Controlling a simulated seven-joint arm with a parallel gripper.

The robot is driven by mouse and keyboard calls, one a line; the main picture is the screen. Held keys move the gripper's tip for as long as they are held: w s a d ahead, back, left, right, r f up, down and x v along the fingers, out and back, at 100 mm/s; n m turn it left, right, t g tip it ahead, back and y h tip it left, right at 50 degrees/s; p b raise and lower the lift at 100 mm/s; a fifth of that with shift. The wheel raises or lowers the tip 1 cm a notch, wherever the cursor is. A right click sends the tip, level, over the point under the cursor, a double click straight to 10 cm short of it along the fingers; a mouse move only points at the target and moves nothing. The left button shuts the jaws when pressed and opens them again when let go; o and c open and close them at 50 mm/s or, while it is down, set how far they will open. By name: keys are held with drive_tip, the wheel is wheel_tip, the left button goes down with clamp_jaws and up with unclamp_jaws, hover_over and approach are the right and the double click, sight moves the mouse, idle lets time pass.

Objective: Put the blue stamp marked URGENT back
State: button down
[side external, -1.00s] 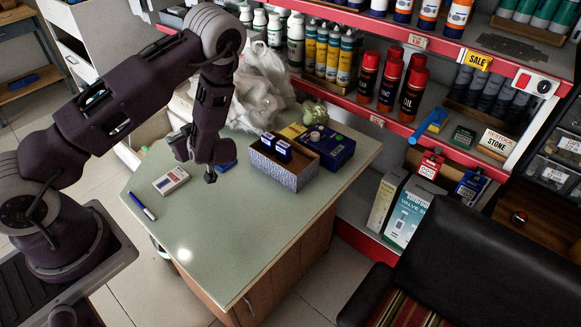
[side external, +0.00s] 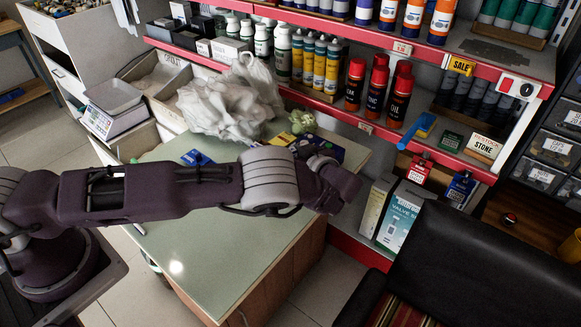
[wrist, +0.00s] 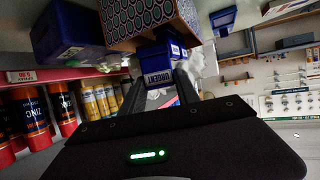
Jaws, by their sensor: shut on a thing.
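The blue stamp (wrist: 156,79) shows its white URGENT label in the wrist view. My gripper (wrist: 160,90) is shut on it, with a dark finger on either side. The patterned box (wrist: 150,22) is just beyond the stamp, tipped in the picture because the wrist camera is turned over. A second blue block with a white label (wrist: 178,49) shows between the held stamp and the box. Whether the held stamp touches the box cannot be told. In the side view my arm hides the box, the stamp and my fingertips.
A larger dark-blue box (wrist: 66,32) stands beside the patterned box. A blue pad (side external: 196,157) lies on the green table (side external: 200,262). A plastic bag (side external: 232,103) and a red-edged shelf of spray cans (side external: 376,92) stand behind. The table's front is clear.

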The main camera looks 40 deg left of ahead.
drive_tip(key=shift+f, duration=1.9)
drive_tip(key=shift+f, duration=0.1)
drive_tip(key=c, duration=0.9)
unclamp_jaws()
drive_tip(key=shift+f, duration=0.1)
